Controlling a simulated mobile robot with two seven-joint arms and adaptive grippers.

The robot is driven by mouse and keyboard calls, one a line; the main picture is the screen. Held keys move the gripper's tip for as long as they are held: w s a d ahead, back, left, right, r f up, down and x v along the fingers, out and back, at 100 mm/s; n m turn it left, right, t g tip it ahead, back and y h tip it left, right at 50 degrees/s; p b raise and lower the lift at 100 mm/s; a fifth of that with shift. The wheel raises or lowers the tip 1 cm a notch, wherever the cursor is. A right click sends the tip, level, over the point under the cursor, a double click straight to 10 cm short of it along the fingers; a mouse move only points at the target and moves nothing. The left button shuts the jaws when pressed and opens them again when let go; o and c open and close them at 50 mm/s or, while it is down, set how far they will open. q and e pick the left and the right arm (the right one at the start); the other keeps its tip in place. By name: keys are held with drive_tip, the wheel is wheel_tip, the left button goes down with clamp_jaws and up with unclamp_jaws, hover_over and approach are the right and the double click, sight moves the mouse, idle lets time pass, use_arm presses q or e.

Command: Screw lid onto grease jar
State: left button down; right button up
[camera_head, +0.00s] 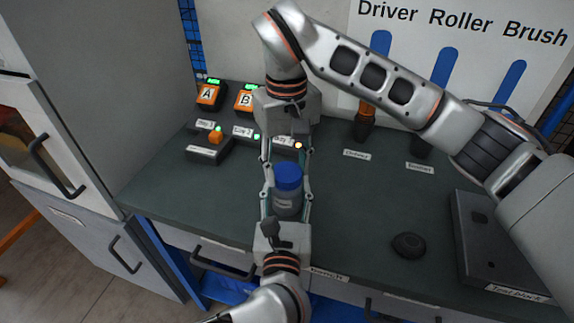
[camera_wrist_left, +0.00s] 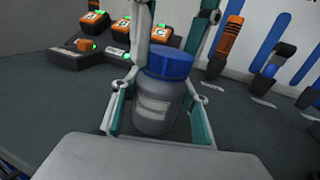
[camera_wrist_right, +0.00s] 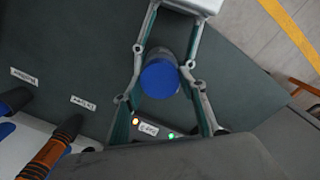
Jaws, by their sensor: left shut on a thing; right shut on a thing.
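The grease jar, a grey body with a pale label, stands on the bench in the head view (camera_head: 286,204) and the left wrist view (camera_wrist_left: 156,108). Its blue lid (camera_head: 288,176) sits level on its top, with no clear gap; how tightly it is threaded cannot be seen. My left gripper (camera_head: 286,208) comes from the near side, shut on the jar body. My right gripper (camera_head: 287,178) comes from the far side and above, its fingers shut on the lid. The right wrist view looks down on the lid (camera_wrist_right: 160,79), which hides most of the jar.
Orange-and-black chargers A (camera_head: 209,95) and B (camera_head: 247,100) and low docks with lights stand behind left. A black puck (camera_head: 409,245) and a grey test block (camera_head: 497,248) are on the right. The bench between jar and puck is clear.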

drive_tip(key=o, duration=0.7)
drive_tip(key=shift+r, duration=2.25)
drive_tip(key=shift+c, duration=0.6)
